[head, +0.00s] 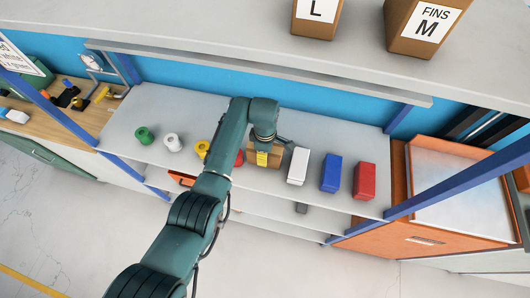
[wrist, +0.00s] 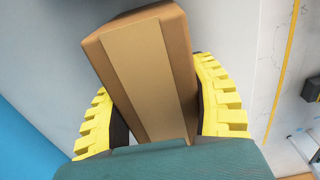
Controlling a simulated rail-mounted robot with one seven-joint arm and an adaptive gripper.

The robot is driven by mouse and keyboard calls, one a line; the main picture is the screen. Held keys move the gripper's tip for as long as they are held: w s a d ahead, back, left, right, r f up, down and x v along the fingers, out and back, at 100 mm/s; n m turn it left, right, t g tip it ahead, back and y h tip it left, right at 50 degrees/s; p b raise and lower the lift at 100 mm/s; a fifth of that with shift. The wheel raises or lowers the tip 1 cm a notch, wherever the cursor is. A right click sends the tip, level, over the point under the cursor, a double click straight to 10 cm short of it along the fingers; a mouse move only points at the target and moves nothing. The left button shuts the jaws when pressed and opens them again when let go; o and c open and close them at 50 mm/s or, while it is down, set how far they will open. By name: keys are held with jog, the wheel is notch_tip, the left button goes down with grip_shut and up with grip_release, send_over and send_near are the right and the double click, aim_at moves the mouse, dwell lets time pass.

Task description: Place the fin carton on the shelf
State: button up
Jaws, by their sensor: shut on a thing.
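A brown carton, which I take for the fin carton (head: 276,158), is between the yellow fingers of my gripper (head: 262,159). In the wrist view the carton (wrist: 150,70) fills the space between the two fingers, which press on its sides; a plain lighter strip runs along its face and no label shows. In the head view it is over the middle of the grey worktop (head: 330,133); I cannot tell if it touches it. The upper shelf (head: 200,22) crosses the top of the head view. It bears a carton marked L (head: 315,14) and one marked FINS M (head: 424,26).
Green (head: 145,136), white (head: 173,143) and yellow (head: 202,149) rolls stand left of my arm. White (head: 298,166), blue (head: 331,173) and red (head: 364,181) boxes stand to the right. Blue posts frame the unit. An orange cabinet (head: 400,241) is at the right.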

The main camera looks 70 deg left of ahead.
jog(key=shift+f, duration=0.1)
jog(key=o, duration=1.2)
notch_tip(320, 180, up, 12)
jog(key=shift+r+p, duration=0.1)
jog(key=shift+p, duration=0.3)
